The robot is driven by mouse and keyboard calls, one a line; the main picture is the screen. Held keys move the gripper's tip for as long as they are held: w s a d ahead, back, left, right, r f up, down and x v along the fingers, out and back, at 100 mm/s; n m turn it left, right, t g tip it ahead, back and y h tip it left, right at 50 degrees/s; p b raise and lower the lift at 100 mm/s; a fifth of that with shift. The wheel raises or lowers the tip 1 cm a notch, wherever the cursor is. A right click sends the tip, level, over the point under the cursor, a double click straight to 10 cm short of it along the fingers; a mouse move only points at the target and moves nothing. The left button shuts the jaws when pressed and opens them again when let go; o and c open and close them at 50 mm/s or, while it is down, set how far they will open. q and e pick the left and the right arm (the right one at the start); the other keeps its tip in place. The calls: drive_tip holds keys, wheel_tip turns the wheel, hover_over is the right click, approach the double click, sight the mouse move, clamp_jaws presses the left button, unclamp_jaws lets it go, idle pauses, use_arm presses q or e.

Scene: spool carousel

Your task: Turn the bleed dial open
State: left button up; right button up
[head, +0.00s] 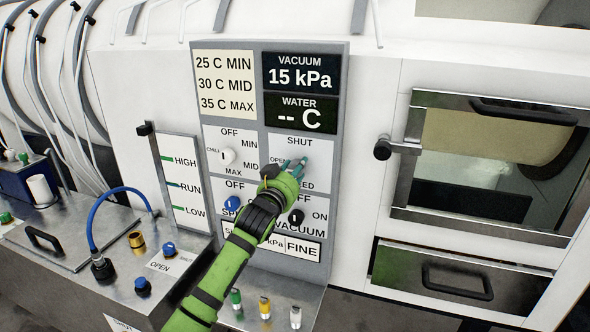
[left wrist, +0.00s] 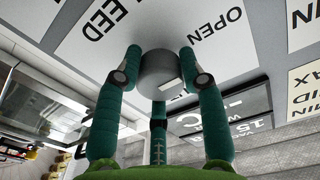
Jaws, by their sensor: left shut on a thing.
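The bleed dial is a round grey knob (left wrist: 160,72) on a white panel plate lettered SHUT at the top and OPEN at the left. In the left wrist view the word OPEN shows upside down to the right of the dial. My left gripper (head: 297,166) is at this plate, its teal fingers closed around the dial. In the left wrist view the fingers (left wrist: 160,82) touch the dial on both sides. In the head view my gripper mostly hides the dial, and I cannot tell where its pointer stands. My right gripper is not in view.
The display above reads VACUUM 15 kPa (head: 299,74) and WATER -- C (head: 300,115). A white chill dial (head: 227,156) is to the left. A blue knob (head: 232,203) and a black vacuum knob (head: 296,216) are below, close to my arm.

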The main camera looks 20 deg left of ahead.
use_arm(q)
drive_tip(key=shift+r, duration=0.2)
drive_tip(key=o, duration=1.1)
drive_tip(key=shift+o, duration=0.2)
drive_tip(key=shift+f, duration=0.1)
drive_tip(key=s, duration=1.2)
drive_tip(key=shift+a+f, duration=0.25)
drive_tip(key=shift+a, duration=0.15)
